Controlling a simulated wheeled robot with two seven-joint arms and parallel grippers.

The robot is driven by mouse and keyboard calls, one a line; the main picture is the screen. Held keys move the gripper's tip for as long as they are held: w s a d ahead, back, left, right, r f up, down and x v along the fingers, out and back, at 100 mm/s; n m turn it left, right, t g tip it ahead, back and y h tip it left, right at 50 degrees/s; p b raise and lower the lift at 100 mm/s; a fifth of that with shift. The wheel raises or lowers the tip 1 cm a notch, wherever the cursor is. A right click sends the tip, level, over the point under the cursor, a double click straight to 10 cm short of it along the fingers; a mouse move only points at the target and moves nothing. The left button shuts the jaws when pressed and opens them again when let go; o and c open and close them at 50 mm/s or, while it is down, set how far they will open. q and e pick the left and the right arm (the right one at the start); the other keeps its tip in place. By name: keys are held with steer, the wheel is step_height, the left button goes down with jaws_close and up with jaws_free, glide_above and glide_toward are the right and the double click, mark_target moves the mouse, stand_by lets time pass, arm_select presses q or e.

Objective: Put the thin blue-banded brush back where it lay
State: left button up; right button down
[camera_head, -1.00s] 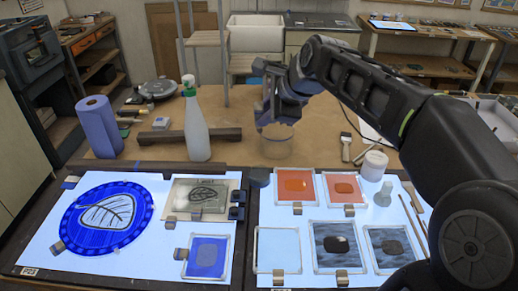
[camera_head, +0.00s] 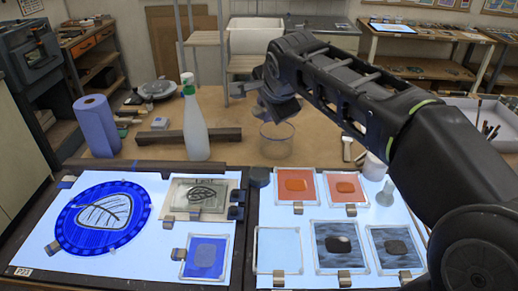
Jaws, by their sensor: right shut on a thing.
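My right gripper (camera_head: 268,106) is at the end of the dark arm that reaches in from the right. It hangs just above and partly before the clear glass jar (camera_head: 276,143) on the brown bench. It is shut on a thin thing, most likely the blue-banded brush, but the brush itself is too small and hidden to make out. Where the brush lay cannot be told from this view. My left gripper is not in view.
Two lit panels bear a blue leaf disc (camera_head: 104,218), orange panes (camera_head: 296,184) and dark panes (camera_head: 339,246). A spray bottle (camera_head: 194,125) and a blue paper roll (camera_head: 97,126) stand behind. An open tray (camera_head: 490,115) with upright handles is at right, partly behind my arm.

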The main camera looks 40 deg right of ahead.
steer(key=n+h+b, duration=0.1)
steer(key=b, duration=0.1)
steer(key=n+b, duration=0.2)
steer(key=n+h+b, duration=0.1)
steer(key=b, duration=0.1)
steer(key=shift+a+f+n+t+h, duration=0.1)
steer(key=shift+f+n+t+h, duration=0.2)
steer(key=shift+f, duration=0.05)
steer(key=shift+r+b, duration=0.15)
steer(key=shift+b, duration=0.3)
steer(key=shift+r+n, duration=0.25)
steer(key=shift+n, duration=0.15)
